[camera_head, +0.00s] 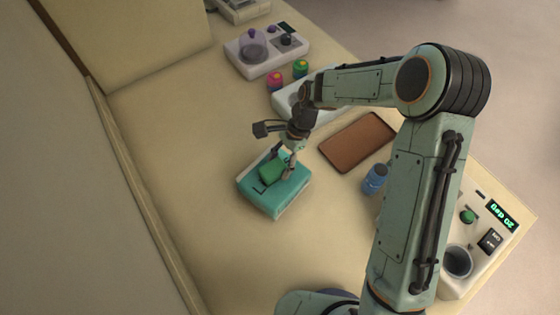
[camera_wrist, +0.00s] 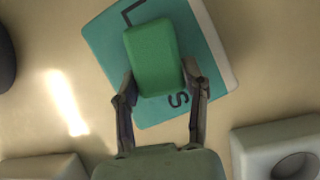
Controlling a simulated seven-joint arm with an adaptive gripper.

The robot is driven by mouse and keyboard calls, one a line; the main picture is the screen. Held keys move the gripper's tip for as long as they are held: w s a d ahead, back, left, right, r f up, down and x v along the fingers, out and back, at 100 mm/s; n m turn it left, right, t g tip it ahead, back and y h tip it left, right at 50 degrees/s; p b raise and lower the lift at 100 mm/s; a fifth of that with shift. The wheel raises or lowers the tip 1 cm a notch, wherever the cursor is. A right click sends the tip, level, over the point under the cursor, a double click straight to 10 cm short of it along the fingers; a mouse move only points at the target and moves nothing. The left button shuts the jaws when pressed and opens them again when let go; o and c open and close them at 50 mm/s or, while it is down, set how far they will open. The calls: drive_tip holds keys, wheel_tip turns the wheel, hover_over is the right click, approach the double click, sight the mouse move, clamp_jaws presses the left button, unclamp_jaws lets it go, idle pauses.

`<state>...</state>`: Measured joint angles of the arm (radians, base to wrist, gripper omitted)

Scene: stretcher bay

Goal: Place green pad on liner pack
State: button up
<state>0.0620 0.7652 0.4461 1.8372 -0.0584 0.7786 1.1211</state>
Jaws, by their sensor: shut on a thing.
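The green pad (camera_wrist: 153,55) is a small rounded block between the fingers of my gripper (camera_wrist: 160,88). In the head view the pad (camera_head: 271,171) shows over the top of the liner pack. My gripper (camera_head: 283,165) points down and is shut on the pad. The liner pack (camera_head: 278,200) is a teal box with a white side and dark lettering, lying flat on the bed. In the wrist view the liner pack (camera_wrist: 215,80) lies behind the pad. I cannot tell whether the pad touches its top. The fingers hide part of the pack.
A brown tray (camera_head: 357,144) lies right of the pack, with a blue container (camera_head: 375,179) near its lower edge. A device with a green display (camera_head: 502,216) stands at the lower right. Pink and green pots (camera_head: 287,75) and a white unit (camera_head: 267,58) stand at the back. The bed left of the pack is clear.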

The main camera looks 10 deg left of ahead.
drive_tip(key=shift+f, duration=0.1)
drive_tip(key=o, duration=0.9)
drive_tip(key=shift+o, duration=0.2)
drive_tip(key=v, duration=1.2)
drive_tip(key=s+d+r+n+t, duration=0.1)
drive_tip(key=s+d+r+n, duration=0.1)
drive_tip(key=s, duration=0.5)
drive_tip(key=s+d+r+n+t+h, duration=0.1)
drive_tip(key=s+d+n, duration=0.3)
drive_tip(key=s, duration=0.4)
drive_tip(key=s+d+r+n+t+h, duration=0.1)
drive_tip(key=s+d+r+n, duration=0.2)
drive_tip(key=s, duration=0.4)
drive_tip(key=shift+s+d+n, duration=0.3)
drive_tip(key=shift+d+n, duration=0.3)
drive_tip(key=shift+d, duration=0.55)
